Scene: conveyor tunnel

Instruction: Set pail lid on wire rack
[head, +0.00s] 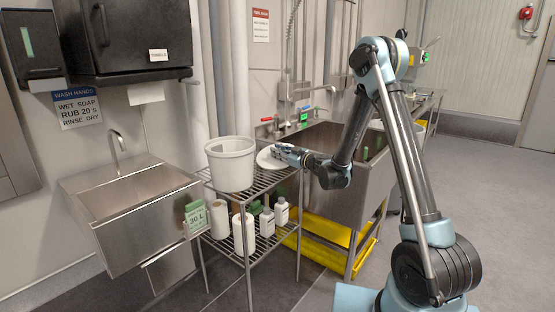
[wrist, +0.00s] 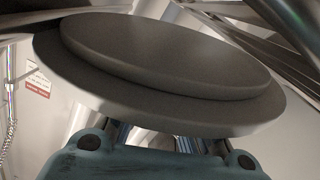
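The pail lid (head: 267,160) is a pale round disc beside the white pail, at the right part of the wire rack's (head: 262,184) top shelf. I cannot tell whether it touches the wires. My gripper (head: 281,153) is at the lid's right edge and looks shut on it. In the wrist view the lid (wrist: 165,60) fills the upper middle as a broad stepped grey disc. It hides my fingertips, whose lower parts show below its edge.
The white pail (head: 231,164) stands on the top shelf, left of the lid. Several bottles and rolls (head: 243,232) stand on the lower shelf. A hand sink (head: 132,205) is to the left. A deep steel sink (head: 325,160) is behind and to the right.

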